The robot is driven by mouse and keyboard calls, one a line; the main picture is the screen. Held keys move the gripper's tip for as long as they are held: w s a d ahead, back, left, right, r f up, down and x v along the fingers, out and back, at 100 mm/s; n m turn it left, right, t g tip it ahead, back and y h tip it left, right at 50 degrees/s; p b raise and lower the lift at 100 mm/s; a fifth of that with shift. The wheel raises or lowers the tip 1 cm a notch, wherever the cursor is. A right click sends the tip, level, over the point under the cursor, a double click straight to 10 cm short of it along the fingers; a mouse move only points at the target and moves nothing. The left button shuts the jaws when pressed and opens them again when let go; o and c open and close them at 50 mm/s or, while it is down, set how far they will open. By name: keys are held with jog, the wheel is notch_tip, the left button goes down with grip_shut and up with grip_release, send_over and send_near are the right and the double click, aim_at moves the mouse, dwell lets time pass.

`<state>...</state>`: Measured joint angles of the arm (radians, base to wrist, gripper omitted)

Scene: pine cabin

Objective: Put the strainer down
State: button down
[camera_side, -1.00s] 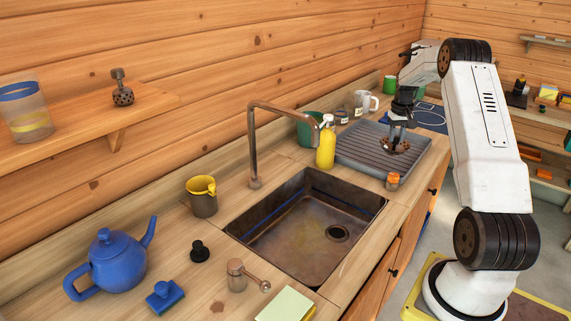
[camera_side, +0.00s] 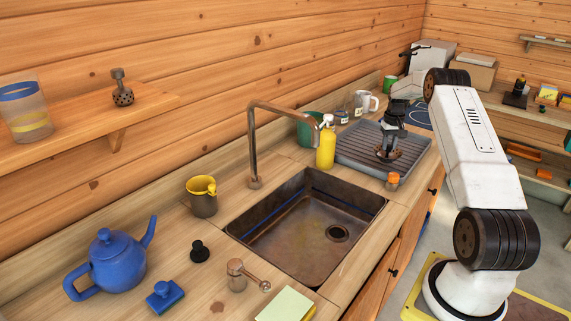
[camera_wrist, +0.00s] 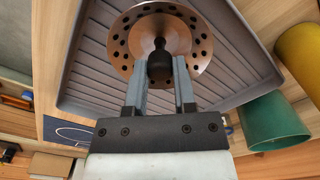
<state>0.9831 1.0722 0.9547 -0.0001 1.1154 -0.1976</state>
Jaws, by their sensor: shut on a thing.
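The strainer is a round copper disc with holes around its rim and a dark knob in the middle. In the wrist view the strainer (camera_wrist: 127,43) fills the top middle, in front of the fingertips. My gripper (camera_wrist: 159,80) is shut on its dark knob. In the side view my gripper (camera_side: 388,145) points down with the strainer (camera_side: 389,155) below it, over the grey ribbed draining tray (camera_side: 352,152). The disc looks roughly level and very close to the tray. I cannot tell whether it touches the ribs.
The sink (camera_side: 290,240) lies left of the tray. A yellow soap bottle (camera_side: 326,147), a green container (camera_side: 305,131) and a white mug (camera_side: 363,103) stand along the tray's back and left sides. A small orange-capped jar (camera_side: 393,182) stands at its front edge.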

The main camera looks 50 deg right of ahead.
aim_at(389, 145)
jog(key=shift+f, duration=1.5)
jog(key=shift+f, duration=0.1)
jog(key=shift+c, duration=2.2)
grip_release()
notch_tip(389, 145, up, 12)
jog(key=shift+r, duration=0.1)
